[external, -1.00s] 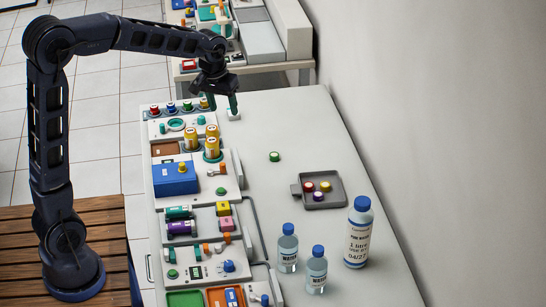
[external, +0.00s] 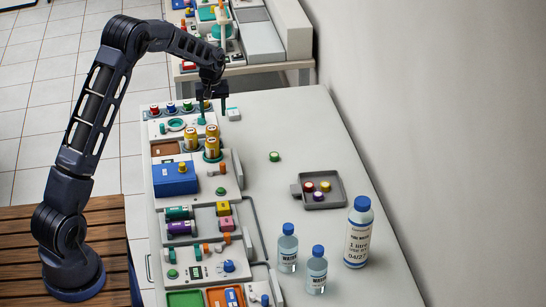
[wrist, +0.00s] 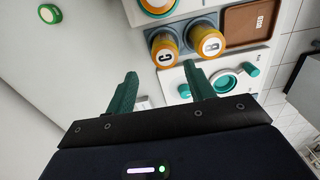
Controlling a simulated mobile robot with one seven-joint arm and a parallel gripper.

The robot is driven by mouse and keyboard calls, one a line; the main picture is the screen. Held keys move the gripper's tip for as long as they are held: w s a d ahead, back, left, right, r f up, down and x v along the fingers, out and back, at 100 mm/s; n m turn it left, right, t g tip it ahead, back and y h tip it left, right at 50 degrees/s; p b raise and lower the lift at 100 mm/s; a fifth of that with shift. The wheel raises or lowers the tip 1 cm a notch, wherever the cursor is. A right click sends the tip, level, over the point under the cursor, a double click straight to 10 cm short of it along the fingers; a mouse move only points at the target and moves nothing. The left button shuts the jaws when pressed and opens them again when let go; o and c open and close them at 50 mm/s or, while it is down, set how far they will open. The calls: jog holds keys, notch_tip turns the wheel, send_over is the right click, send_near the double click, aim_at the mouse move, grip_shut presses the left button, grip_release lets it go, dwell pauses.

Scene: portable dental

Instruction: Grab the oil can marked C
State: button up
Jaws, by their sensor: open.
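The oil can marked C (wrist: 166,52) is orange-yellow with a black C on its pale round end, in the wrist view. It stands just beyond my fingertips, roughly in line with the space between them. In the external view it appears as the back right can (external: 212,131) of three, its letter unreadable. A can marked D (wrist: 208,43) stands close on its right in the wrist view. A third can (wrist: 158,5) is cut off at the top edge. My gripper (wrist: 162,77) is open and empty. In the external view my gripper (external: 213,117) hangs behind the cans, apart from them.
A row of coloured knobs (external: 180,106) and a teal ring (external: 175,125) lie beside the gripper. A small white block (external: 233,114) is right of it. A blue box (external: 175,178) stands in front of the cans. The grey tray (external: 340,187) and bottles are farther right.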

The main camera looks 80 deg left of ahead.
jog(key=shift+s+a+f, duration=0.2)
jog(key=shift+a+f, duration=0.2)
jog(key=shift+f, duration=0.25)
jog(key=shift+s+f, duration=0.15)
jog(key=shift+f, duration=5.05)
jog(key=c, duration=0.8)
